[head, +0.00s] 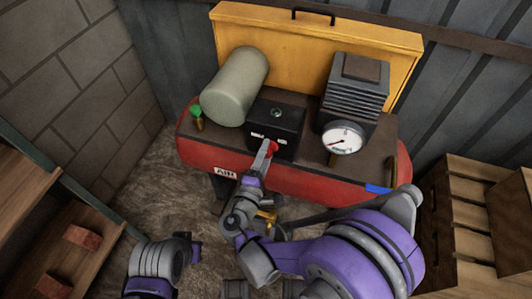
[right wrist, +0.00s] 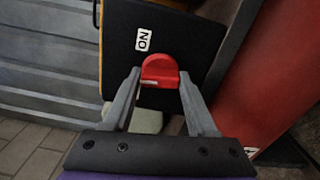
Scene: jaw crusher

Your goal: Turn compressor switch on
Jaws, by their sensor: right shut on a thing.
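The compressor has a red tank (head: 320,187) and a black switch box (head: 283,117) on its dark top plate. A red switch knob (head: 272,147) sits on the front of the box, between two small white labels. In the right wrist view the red knob (right wrist: 160,70) lies between my two fingertips, and a white ON label (right wrist: 143,39) is beside it on the black face. My right gripper (head: 266,152) is shut on the knob. My left arm shows at the lower left; its gripper (head: 194,250) is small and dark, and its jaws cannot be made out.
A grey-green cylinder (head: 236,86), a finned motor block (head: 356,87) and a pressure gauge (head: 342,138) stand around the switch box. A yellow panel (head: 300,47) is behind. Wooden crates (head: 465,215) stand at right. A shelf with bricks (head: 82,238) is at left.

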